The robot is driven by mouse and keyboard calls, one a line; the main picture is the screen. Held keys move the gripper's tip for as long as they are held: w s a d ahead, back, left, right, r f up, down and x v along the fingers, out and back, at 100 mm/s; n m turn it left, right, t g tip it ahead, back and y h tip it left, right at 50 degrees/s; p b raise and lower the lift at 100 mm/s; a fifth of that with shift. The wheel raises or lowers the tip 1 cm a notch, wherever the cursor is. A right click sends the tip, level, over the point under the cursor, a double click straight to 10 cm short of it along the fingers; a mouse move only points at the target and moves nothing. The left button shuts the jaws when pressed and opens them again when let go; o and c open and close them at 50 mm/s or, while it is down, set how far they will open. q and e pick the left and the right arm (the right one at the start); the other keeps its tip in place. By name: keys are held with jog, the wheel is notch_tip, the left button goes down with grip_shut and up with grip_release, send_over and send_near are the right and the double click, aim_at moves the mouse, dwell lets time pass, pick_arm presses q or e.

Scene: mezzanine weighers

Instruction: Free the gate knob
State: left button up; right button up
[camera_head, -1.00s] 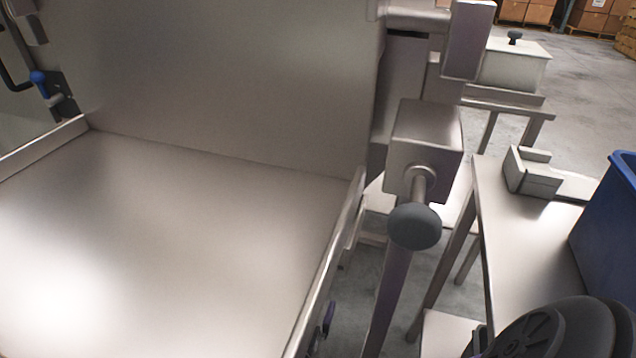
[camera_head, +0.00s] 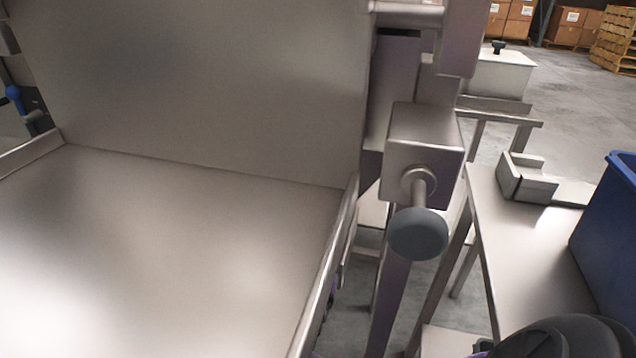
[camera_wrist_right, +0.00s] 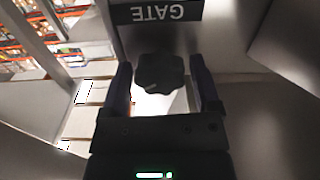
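A dark lobed knob (camera_wrist_right: 160,72) is in the right wrist view, just below a dark plate with the word GATE (camera_wrist_right: 158,12), which reads upside down. My right gripper (camera_wrist_right: 161,80) has its two fingers apart, one on each side of this knob. Narrow gaps show between knob and fingers, and I see no clear grip. In the head view a round grey knob (camera_head: 417,233) sits on a short rod from a steel block (camera_head: 425,150); no gripper is at it. I cannot tell the GATE knob in the head view. My left gripper is not in view.
A wide steel pan (camera_head: 190,240) with a tall back panel (camera_head: 200,80) fills the left. A steel table (camera_head: 525,250) with a blue bin (camera_head: 610,230) stands at the right. A blue-ended lever (camera_head: 14,93) is at the far left. Open floor (camera_head: 570,100) lies behind.

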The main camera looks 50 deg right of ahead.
jog(key=c, duration=0.9)
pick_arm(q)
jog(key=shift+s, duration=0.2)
pick_arm(e)
jog(key=shift+c, duration=0.4)
